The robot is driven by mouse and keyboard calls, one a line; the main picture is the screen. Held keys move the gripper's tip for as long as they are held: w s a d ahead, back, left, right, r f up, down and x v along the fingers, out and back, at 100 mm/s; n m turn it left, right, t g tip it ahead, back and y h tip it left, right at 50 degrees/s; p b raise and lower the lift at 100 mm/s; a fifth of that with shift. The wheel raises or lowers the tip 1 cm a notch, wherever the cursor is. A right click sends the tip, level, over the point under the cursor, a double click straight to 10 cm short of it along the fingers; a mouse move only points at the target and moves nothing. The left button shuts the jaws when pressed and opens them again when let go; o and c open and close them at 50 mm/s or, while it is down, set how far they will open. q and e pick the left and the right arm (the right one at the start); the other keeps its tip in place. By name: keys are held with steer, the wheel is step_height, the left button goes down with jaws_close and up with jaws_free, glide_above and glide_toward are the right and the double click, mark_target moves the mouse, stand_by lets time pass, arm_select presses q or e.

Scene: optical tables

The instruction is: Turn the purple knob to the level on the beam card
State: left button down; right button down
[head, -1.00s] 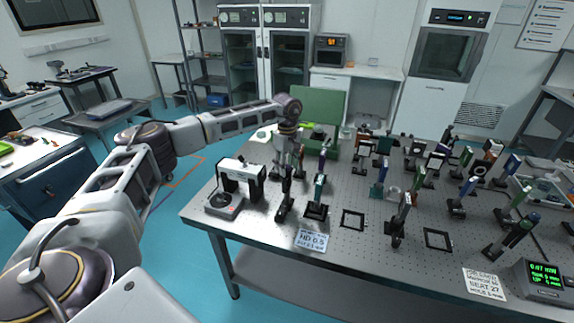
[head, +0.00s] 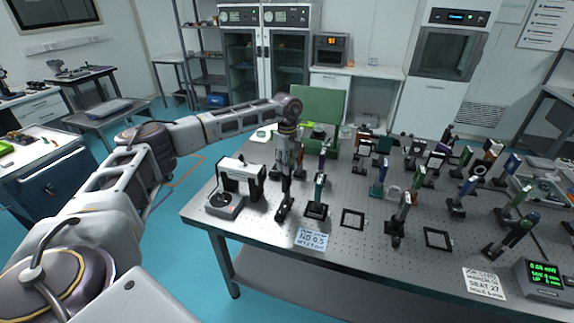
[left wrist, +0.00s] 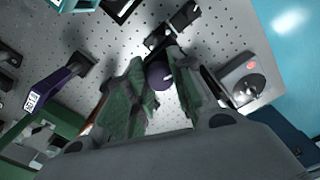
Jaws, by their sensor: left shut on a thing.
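The purple knob (left wrist: 158,76) shows in the left wrist view between the two fingers of my left gripper (left wrist: 159,68), on top of a dark mount. The fingers are shut on the knob. Printed cards lie at the front edge: one reading ND 0.5 (head: 311,240) and one with SEAT 27 (head: 484,283). I cannot tell which is the beam card. My right gripper is out of view.
The perforated optical table (head: 330,262) carries several post-mounted optics close to the right of the gripper. A white-and-black device (head: 241,178) and a grey box with a red button (head: 224,205) stand to the left. A meter with a green display (head: 546,274) sits front right.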

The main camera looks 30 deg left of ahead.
arm_select(q)
steer(key=n, duration=1)
steer(key=shift+r+n+p, duration=0.1)
steer(key=shift+n+p, duration=0.2)
steer(key=n, duration=0.5)
steer(key=n+p, duration=0.1)
steer(key=n, duration=0.3)
steer(key=shift+n, duration=0.8)
